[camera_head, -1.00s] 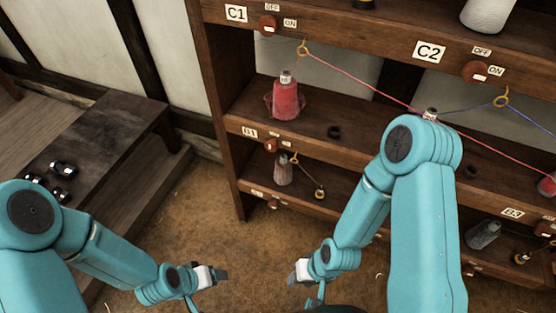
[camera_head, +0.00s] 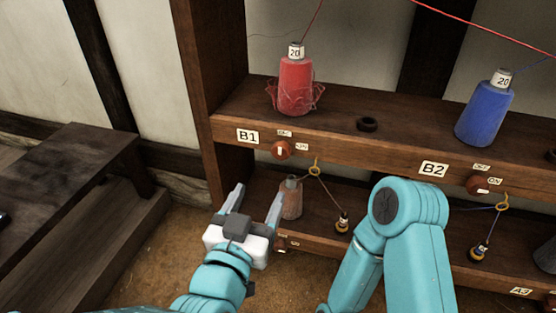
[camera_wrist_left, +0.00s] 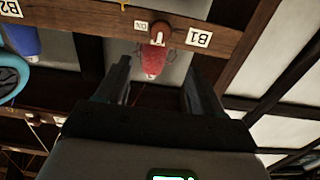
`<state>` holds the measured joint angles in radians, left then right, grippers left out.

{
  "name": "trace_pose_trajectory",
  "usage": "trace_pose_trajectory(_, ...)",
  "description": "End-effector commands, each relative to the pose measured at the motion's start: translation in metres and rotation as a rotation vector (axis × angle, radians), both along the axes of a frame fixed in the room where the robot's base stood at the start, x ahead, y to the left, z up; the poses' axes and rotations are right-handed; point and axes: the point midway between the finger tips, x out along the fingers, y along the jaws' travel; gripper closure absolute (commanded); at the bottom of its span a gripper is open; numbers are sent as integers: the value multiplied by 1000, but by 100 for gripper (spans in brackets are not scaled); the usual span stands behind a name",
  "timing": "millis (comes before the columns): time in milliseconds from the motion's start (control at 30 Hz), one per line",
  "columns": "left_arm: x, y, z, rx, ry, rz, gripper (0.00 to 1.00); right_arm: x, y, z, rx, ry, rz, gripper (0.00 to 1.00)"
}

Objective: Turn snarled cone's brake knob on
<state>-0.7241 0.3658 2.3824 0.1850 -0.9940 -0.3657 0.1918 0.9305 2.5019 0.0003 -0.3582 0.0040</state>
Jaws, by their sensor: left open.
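The snarled red cone (camera_head: 296,86), with loose loops of yarn around its lower part, stands on the shelf above the B1 label (camera_head: 248,136). Its round red-brown brake knob (camera_head: 282,150) is on the shelf edge below it, with small OFF and ON tags above and to its right. Which tag the knob's pale mark points to is hard to tell. My left gripper (camera_head: 257,190) is open and empty below the knob, apart from it. The left wrist view, upside down, shows the knob (camera_wrist_left: 160,32) beyond the open fingers (camera_wrist_left: 155,72). My right gripper is out of view.
A blue cone (camera_head: 484,110) stands to the right above the B2 label (camera_head: 433,169). A brownish cone (camera_head: 291,200) is on the lower shelf behind my left gripper. My right arm is in front of the shelves at right. A low dark bench (camera_head: 75,165) is at left.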

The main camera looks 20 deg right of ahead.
Motion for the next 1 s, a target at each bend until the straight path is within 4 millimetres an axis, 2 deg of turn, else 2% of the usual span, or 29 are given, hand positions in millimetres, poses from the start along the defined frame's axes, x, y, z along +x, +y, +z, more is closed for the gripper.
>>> trace_pose_trajectory(300,64,-45,-3,2,2,0,33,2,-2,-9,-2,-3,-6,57)
trace_pose_trajectory(500,99,-66,-2,0,2,0,33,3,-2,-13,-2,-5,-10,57)
trace_pose_trajectory(700,115,-76,-2,1,4,-1,33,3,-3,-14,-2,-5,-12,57)
trace_pose_trajectory(1000,118,-77,-1,1,4,-1,33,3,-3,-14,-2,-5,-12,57)
